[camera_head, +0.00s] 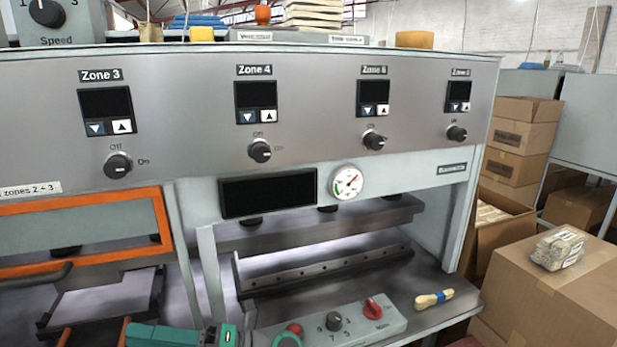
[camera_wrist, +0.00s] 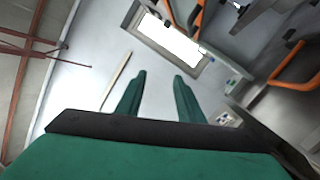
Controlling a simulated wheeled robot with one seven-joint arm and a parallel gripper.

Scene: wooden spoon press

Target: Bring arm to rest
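My gripper shows in the wrist view (camera_wrist: 160,75) with its two green fingers spread apart and nothing between them. Beyond the fingers are a pale grey surface and an orange-edged frame (camera_wrist: 205,18). In the head view, green parts of my arm (camera_head: 180,335) show at the bottom edge, in front of the press (camera_head: 300,100). The fingers cannot be made out there.
A control box (camera_head: 350,324) with red knobs stands at the press's front. A small brush (camera_head: 434,299) lies on the ledge to its right. Cardboard boxes (camera_head: 520,140) are stacked at right, and a wrapped bundle (camera_head: 558,248) lies on a near box (camera_head: 590,290).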

